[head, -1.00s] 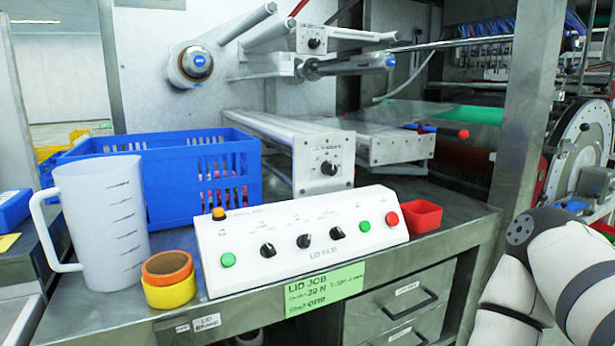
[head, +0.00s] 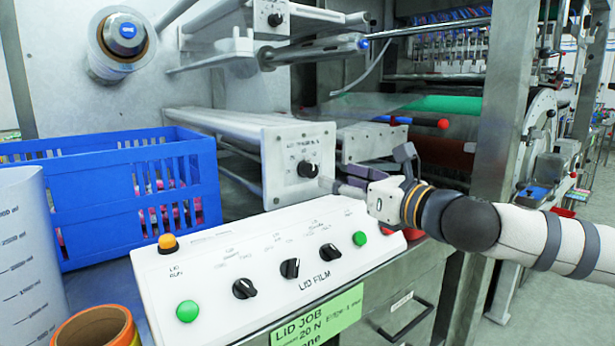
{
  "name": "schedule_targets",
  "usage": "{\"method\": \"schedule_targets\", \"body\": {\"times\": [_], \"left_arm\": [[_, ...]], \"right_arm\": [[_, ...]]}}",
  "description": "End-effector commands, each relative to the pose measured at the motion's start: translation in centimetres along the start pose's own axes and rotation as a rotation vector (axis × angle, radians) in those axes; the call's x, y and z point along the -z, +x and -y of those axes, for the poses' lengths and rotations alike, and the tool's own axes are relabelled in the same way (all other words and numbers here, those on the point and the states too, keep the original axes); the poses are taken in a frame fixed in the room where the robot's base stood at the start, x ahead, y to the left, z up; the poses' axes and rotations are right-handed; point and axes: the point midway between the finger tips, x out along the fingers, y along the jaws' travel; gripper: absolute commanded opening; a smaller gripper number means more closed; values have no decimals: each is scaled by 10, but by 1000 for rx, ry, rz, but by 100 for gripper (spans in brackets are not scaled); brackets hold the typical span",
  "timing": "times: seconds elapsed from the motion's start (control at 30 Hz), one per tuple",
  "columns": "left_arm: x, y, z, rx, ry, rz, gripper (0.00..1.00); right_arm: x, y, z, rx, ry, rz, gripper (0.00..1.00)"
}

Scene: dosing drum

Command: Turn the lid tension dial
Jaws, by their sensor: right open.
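A black round dial (head: 307,169) with printed markings around it sits on the end face of a white roller box (head: 280,185) above the bench. The small print beside it is too blurred to read fully. My right gripper (head: 345,184) comes in from the right at about the dial's height. Its fingers point left, with the foremost tip just right of and slightly below the dial, apart from it as far as I can tell. It is open and holds nothing. My left gripper is not in view.
A white LID FILM control panel (head: 225,268) with knobs and buttons stands in front, below my right arm. A blue crate (head: 90,215) is to the left, with a measuring jug (head: 25,260) and tape rolls (head: 95,328). Another dial (head: 275,19) is above.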

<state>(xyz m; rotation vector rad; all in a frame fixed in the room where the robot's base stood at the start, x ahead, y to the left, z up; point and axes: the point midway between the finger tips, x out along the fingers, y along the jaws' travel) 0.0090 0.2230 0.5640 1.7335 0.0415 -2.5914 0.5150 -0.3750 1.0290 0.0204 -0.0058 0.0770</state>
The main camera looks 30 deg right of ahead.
Motion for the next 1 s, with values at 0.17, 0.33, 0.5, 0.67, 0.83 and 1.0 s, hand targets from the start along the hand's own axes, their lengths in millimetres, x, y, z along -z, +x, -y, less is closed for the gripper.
{"method": "schedule_targets", "body": {"times": [0.17,0.33,0.5,0.67,0.83,1.0], "left_arm": [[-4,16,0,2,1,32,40],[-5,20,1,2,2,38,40],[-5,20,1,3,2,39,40],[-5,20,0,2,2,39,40],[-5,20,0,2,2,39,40],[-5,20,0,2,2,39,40]], "right_arm": [[7,48,-1,-1,-5,-9,50],[4,75,-1,-2,-4,-5,50],[3,83,-1,-1,-2,-4,50],[2,83,-1,-1,-2,-3,50],[2,82,-1,-1,-2,-3,16],[2,82,-1,-1,-3,-4,1]]}}
